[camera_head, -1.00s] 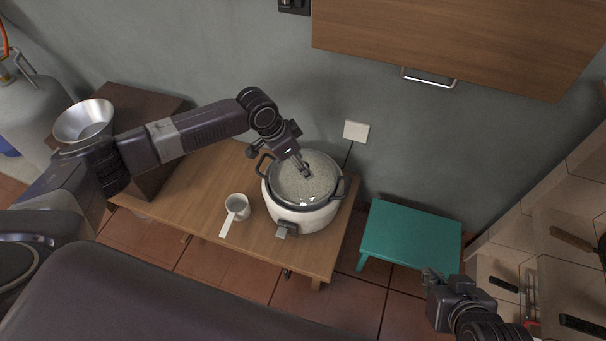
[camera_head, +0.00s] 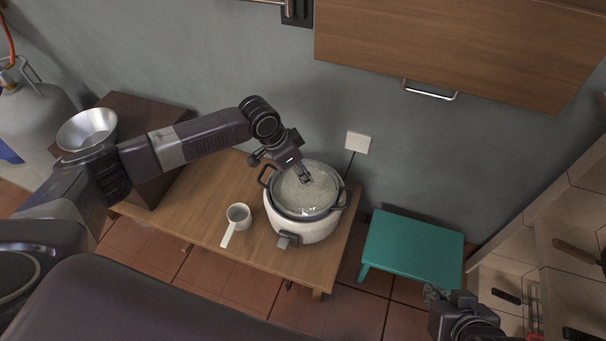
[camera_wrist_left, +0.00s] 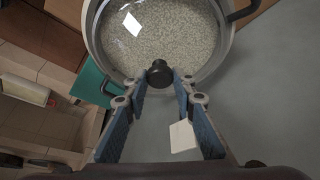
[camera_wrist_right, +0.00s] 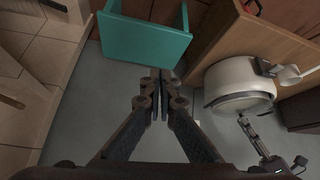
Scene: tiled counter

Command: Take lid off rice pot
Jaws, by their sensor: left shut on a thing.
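The rice pot (camera_head: 299,232) is a white cooker with dark side handles on the wooden table. Its clear glass lid (camera_head: 318,194) has a black knob (camera_wrist_left: 160,73) and lies over the pot's mouth. Pale, grainy rice shows through the glass. I cannot tell whether the lid rests on the rim or sits slightly above it. My left gripper (camera_head: 305,180) reaches down from the upper left and is shut on the knob, which shows between its fingertips in the left wrist view (camera_wrist_left: 160,80). My right gripper (camera_wrist_right: 156,82) is shut and empty, away from the pot near the green stool.
A white cup with a handle (camera_head: 238,214) stands left of the pot on the wooden table (camera_head: 205,222). A metal bowl (camera_head: 88,130) sits on a brown box at the left. The green stool (camera_head: 412,246) is to the right. A wooden cabinet (camera_head: 440,45) hangs above.

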